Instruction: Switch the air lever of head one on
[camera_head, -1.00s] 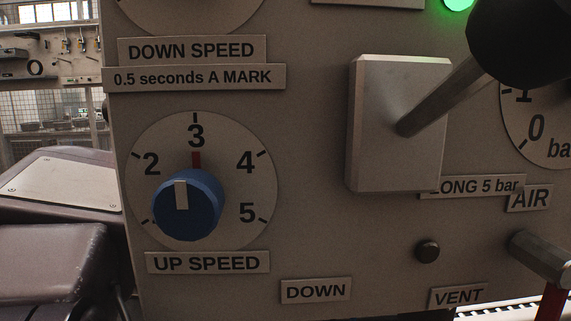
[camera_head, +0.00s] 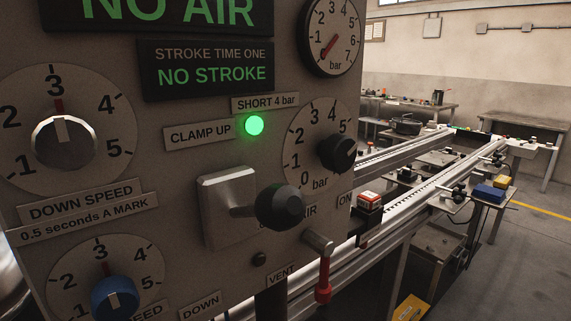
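The air lever (camera_head: 323,280) has a red handle on a metal pivot and sits at the lower right of the grey control panel (camera_head: 210,110). It hangs down, beside the VENT label (camera_head: 281,275). The ON label (camera_head: 345,200) is above and right of its pivot. The AIR label (camera_head: 309,211) is partly hidden by the black ball knob (camera_head: 280,207) of another lever. The panel's display (camera_head: 160,14) reads NO AIR, and the one below (camera_head: 207,68) reads STROKE TIME ONE, NO STROKE. Neither of my grippers is in view.
A gauge dial with a black knob (camera_head: 337,152) and a lit green lamp (camera_head: 254,125) are above the lever. Right of the panel, a conveyor (camera_head: 430,165) runs back past a small red-and-white box (camera_head: 368,202). Open floor (camera_head: 530,260) lies at the far right.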

